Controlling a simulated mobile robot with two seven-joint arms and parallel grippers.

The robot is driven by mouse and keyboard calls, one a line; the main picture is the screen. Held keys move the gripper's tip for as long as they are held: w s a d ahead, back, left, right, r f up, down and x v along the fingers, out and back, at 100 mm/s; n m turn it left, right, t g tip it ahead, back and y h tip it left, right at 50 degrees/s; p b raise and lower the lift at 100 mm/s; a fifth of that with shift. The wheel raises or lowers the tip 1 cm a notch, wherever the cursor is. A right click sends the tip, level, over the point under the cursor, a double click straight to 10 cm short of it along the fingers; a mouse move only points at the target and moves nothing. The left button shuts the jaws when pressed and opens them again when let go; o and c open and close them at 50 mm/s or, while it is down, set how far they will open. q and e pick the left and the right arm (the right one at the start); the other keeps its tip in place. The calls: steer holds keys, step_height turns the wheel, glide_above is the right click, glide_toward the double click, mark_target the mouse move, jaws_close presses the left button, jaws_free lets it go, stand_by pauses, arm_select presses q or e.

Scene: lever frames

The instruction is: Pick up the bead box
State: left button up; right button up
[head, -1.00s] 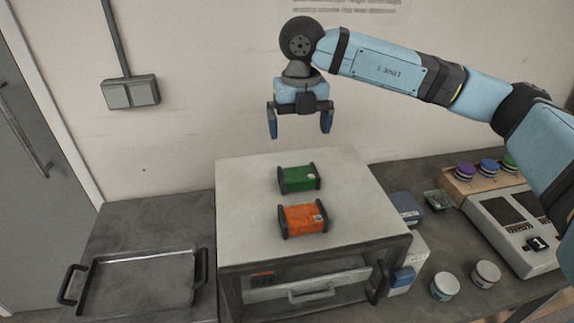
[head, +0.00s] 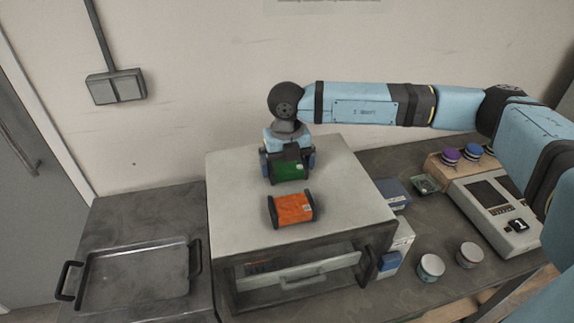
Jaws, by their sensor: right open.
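A green box (head: 289,174) with dark end pieces sits on top of the light grey cabinet (head: 350,215). An orange box (head: 294,209) with similar dark ends and a small label sits in front of it. I cannot tell from the picture which one is the bead box. My right gripper (head: 288,163) is open and low at the green box, with its fingers at the left and right ends. The far part of the green box is hidden by the gripper. I cannot tell whether the fingers touch it. My left gripper is not in view.
An empty metal tray (head: 137,273) lies on the left counter. Right of the cabinet are a blue-grey box (head: 396,193), two small tubs (head: 431,267), a grey device (head: 500,210) and a wooden stand (head: 440,165) with coloured discs. The wall is close behind the cabinet.

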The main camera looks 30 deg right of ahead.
steer(key=shift+f, duration=0.3)
steer(key=c, duration=0.6)
steer(key=shift+r, duration=0.15)
steer(key=shift+c, duration=0.2)
